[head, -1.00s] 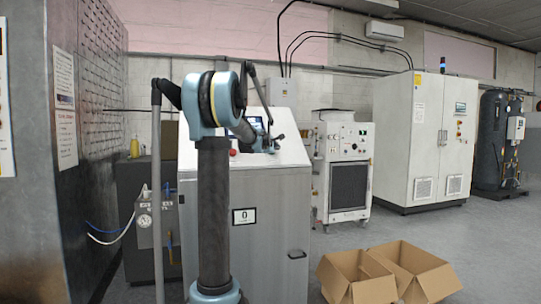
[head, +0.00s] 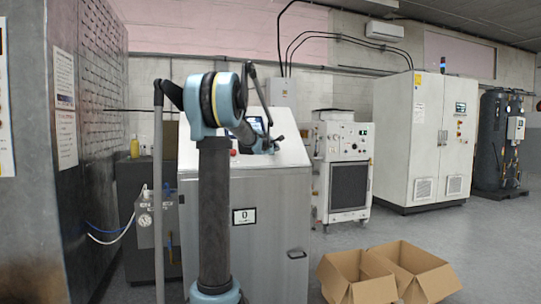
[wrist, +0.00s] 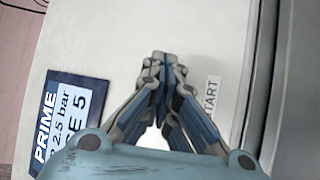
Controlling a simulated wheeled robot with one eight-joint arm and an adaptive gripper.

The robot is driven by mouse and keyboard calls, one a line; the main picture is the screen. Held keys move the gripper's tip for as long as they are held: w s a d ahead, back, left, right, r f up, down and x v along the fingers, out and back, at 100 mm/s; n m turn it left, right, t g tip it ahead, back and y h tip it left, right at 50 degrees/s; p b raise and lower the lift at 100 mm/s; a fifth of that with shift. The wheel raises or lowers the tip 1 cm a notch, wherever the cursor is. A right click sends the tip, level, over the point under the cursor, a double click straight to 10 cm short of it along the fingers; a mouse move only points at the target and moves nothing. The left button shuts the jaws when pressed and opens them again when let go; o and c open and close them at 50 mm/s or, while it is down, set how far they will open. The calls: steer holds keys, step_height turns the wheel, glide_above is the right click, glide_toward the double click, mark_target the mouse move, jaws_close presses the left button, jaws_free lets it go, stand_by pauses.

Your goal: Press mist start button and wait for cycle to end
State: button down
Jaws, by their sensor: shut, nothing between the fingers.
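The washer (head: 268,205) is a grey metal cabinet with a white sloped top panel, standing in front of me. A screen (head: 257,124) shows on the panel, partly behind my arm. My gripper (wrist: 161,58) is shut and empty in the wrist view, its fingertips together over the pale panel. A START label (wrist: 211,94) lies just right of the fingers, partly covered by them. No button shows in the wrist view; the fingers hide part of the panel. I cannot tell whether the tips touch it. In the head view a red button (head: 233,152) sits left of the wrist.
A dark blue sign (wrist: 66,118) reading PRIME and 2.5 bar is left of the fingers. A panel edge (wrist: 248,90) runs along their right. Open cardboard boxes (head: 350,283) stand on the floor at right, before a white cabinet (head: 398,140).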

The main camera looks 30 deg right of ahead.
steer(key=shift+w+f, duration=0.25)
steer(key=shift+f, duration=0.05)
stand_by(0.5)
stand_by(0.4)
steer(key=shift+s+a+r, duration=0.1)
steer(key=shift+s+r, duration=0.55)
steer(key=shift+r, duration=0.1)
steer(key=s+r, duration=0.3)
steer(key=shift+s+a+r, duration=0.2)
steer(key=shift+a, duration=0.2)
steer(key=shift+a, duration=0.1)
stand_by(0.7)
